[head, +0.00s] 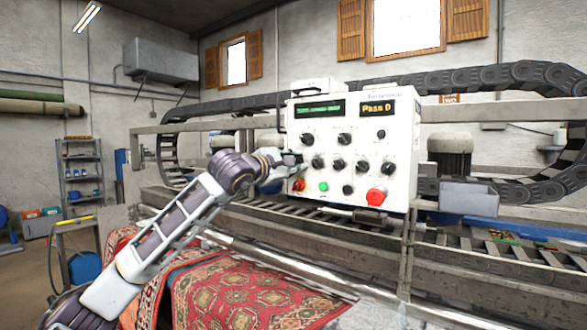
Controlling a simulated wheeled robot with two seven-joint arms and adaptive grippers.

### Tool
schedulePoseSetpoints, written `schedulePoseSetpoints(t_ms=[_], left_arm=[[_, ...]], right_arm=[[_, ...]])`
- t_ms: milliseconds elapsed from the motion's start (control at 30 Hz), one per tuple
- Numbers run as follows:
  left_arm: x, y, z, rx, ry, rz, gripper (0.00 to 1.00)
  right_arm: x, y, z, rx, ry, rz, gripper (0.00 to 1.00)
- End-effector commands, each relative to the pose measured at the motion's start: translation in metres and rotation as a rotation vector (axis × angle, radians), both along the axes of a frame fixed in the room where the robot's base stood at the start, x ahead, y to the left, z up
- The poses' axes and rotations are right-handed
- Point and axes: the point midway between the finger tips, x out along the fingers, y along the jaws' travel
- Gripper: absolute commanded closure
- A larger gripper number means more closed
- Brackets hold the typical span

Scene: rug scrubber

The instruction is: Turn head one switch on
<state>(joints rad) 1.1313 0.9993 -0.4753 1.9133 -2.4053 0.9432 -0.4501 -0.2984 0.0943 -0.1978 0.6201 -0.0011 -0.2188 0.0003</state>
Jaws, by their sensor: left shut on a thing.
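A white control box (404,150) stands on the machine frame, facing me. It has a green display (319,109), a display reading "Pass 0" (377,107) and rows of black rotary switches, such as one in the middle row (338,164). The labels are too small to read, so I cannot tell which is head one. My left gripper (294,161) is at the left end of the middle row, against the panel. It appears shut on a switch knob there, mostly hidden by the fingers. My right gripper is not in view.
Below the switches are a small red button (299,185), a green button (323,187), a black knob (348,189) and a big red button (376,197). A patterned rug (240,285) lies below.

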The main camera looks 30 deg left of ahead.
Motion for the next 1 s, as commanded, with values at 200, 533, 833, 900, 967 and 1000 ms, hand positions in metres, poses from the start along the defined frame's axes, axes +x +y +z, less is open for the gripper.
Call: schedulePoseSetpoints(t_ms=[200, 533, 833, 900, 967, 1000], left_arm=[[0.0005, 0.0, -0.0025, 0.164, -0.018, 0.001, 1.0], [0.0008, 0.0, -0.0024, 0.338, -0.041, 0.0, 1.0], [0.0008, -0.0001, -0.002, 0.386, -0.049, -0.001, 1.0], [0.0008, -0.0001, -0.002, 0.388, -0.049, -0.001, 1.0], [0.0008, -0.0001, -0.002, 0.387, -0.049, -0.001, 1.0], [0.0008, -0.0001, -0.002, 0.387, -0.049, -0.001, 1.0]], right_arm=[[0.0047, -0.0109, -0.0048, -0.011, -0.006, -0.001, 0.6], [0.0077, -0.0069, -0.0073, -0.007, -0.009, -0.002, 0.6], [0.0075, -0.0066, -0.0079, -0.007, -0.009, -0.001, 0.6], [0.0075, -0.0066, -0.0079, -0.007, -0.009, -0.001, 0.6], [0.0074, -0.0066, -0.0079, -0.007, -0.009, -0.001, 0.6], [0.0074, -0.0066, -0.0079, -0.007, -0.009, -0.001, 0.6]])
